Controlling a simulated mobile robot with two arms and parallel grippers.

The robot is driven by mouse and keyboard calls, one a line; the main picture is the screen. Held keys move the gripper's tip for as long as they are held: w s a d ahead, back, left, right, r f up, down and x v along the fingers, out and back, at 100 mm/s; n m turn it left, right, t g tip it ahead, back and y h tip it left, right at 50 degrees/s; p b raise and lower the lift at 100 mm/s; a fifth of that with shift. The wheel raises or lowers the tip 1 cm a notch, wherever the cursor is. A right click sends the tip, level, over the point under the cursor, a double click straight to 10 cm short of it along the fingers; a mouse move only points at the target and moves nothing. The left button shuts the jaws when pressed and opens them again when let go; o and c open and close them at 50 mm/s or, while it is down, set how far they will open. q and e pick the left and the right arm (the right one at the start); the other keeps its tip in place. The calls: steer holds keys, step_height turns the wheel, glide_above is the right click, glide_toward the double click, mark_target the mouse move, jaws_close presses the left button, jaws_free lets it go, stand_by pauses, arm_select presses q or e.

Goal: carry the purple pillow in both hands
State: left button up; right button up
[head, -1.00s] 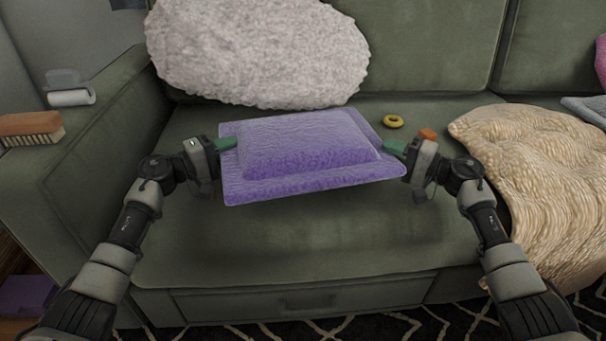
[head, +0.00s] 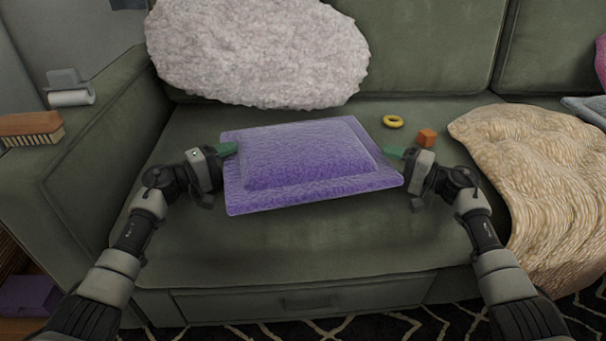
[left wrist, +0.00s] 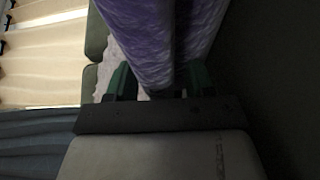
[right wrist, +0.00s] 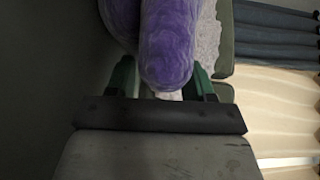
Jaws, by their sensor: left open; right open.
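The purple pillow (head: 310,160) lies flat just above or on the green sofa seat; I cannot tell if it touches. My left gripper (head: 228,149) is open at its left edge. In the left wrist view the pillow (left wrist: 150,40) lies between the green fingers (left wrist: 160,82). My right gripper (head: 393,153) is open at its right edge. In the right wrist view the pillow's edge (right wrist: 165,50) sits between the spread green fingers (right wrist: 165,80).
A fluffy grey-white cushion (head: 258,50) leans on the backrest behind. A yellow ring (head: 393,122) and an orange cube (head: 426,138) lie on the seat to the right, beside a beige blanket (head: 535,180). A brush (head: 32,128) rests on the left armrest. The front seat is clear.

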arm_select(q)
steer(key=v, duration=1.1)
steer(key=shift+s+a, duration=0.25)
steer(key=shift+a, duration=0.05)
steer(key=shift+s+a, duration=0.1)
arm_select(e)
steer(key=shift+s+d, duration=0.15)
steer(key=shift+d, duration=0.05)
steer(key=v, duration=1.1)
steer(key=shift+s+d, duration=0.15)
steer(key=shift+d, duration=0.05)
